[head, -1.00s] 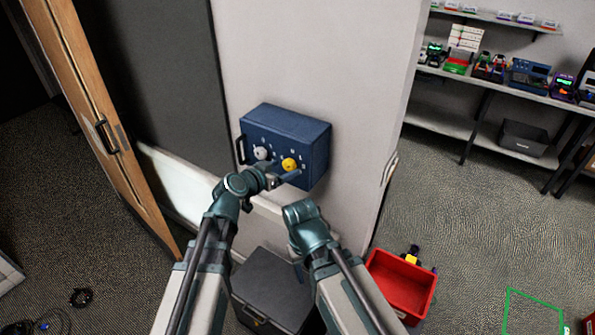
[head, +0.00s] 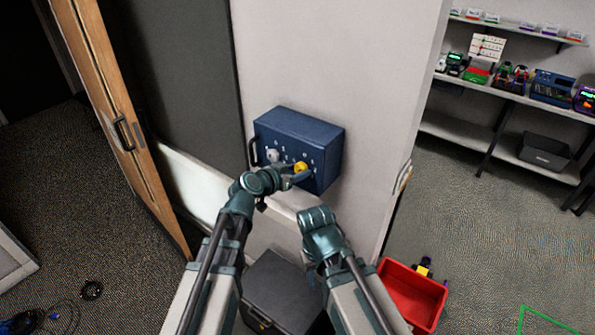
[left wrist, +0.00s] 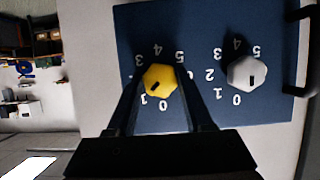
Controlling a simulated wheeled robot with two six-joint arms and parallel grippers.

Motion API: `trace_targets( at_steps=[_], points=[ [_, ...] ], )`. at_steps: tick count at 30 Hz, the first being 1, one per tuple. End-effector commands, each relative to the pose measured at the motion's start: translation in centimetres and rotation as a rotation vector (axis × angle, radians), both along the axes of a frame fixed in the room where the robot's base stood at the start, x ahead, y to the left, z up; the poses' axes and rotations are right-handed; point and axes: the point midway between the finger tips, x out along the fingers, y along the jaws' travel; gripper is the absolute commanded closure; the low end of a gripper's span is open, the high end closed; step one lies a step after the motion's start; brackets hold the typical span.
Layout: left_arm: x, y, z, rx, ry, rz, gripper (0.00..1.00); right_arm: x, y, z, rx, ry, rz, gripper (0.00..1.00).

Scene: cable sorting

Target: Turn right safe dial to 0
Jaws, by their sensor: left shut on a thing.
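A dark blue safe (head: 300,135) is on the pale wall, with a white dial (head: 273,156) at left and a yellow dial (head: 301,168) at right. My left gripper (head: 296,177) is at the yellow dial. In the left wrist view, turned upside down, my left gripper (left wrist: 161,76) has its fingers on both sides of the yellow dial (left wrist: 160,82), shut on it. Its black mark points down-left, toward the 1 beside the 0. The white dial (left wrist: 246,72) is untouched at right. My right arm's jaws are not visible.
A black handle (head: 253,152) is on the safe's left side. A dark box (head: 285,285) stands below the safe. A red bin (head: 412,295) is on the floor at right. Shelves (head: 490,145) with devices are at the far right. A wooden door (head: 120,130) is at left.

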Motion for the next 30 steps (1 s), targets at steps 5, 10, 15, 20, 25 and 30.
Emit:
trace_targets(
  at_steps=[5,10,15,20,25,30],
  points=[
    [0.0,0.0,-0.1,-0.027,0.019,-0.001,1.0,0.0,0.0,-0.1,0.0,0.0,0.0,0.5],
    [0.1,0.1,-0.1,-0.101,0.071,0.0,1.0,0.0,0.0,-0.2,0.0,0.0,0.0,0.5],
    [0.2,0.1,-0.2,-0.212,0.151,0.0,1.0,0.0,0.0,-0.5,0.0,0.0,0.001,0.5],
    [0.2,0.2,-0.3,-0.325,0.233,-0.001,1.0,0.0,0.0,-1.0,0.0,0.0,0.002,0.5],
    [0.2,0.2,-0.4,-0.434,0.313,-0.001,1.0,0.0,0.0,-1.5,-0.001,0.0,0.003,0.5],
    [0.2,0.2,-0.4,-0.524,0.378,-0.002,1.0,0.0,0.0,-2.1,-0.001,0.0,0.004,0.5]
  ],
)
